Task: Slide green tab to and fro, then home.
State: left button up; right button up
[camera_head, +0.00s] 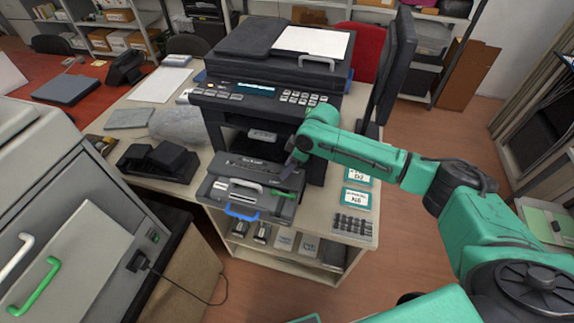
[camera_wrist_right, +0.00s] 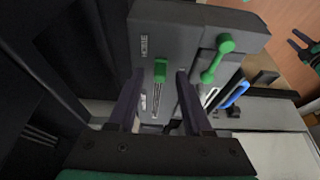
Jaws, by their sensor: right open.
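The green tab (camera_wrist_right: 160,71) stands in a narrow slot on the grey cartridge unit (camera_wrist_right: 190,28) in the right wrist view. It is at the slot's end nearer the HOME label (camera_wrist_right: 145,47); the slot's scale runs on toward my gripper's base. My right gripper (camera_wrist_right: 160,76) is open, one finger on each side of the tab, with a visible gap at both sides. In the head view my right gripper (camera_head: 291,168) is over the right part of the cartridge unit (camera_head: 225,191), and I cannot make out the tab there. My left gripper is not in view.
A green handle (camera_wrist_right: 217,58) stands just right of the tab, and a blue handle (camera_wrist_right: 235,94) lies farther right. The black printer (camera_head: 270,85) rises behind the unit. A black desk phone-like device (camera_head: 158,162) is to the left; labelled cards (camera_head: 356,198) lie to the right.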

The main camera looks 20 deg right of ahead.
jog(key=shift+w+a+f, duration=0.1)
jog(key=shift+a+f, duration=0.05)
jog(key=shift+f, duration=0.2)
grip_shut()
jog(key=shift+r, duration=0.1)
dwell(1.1)
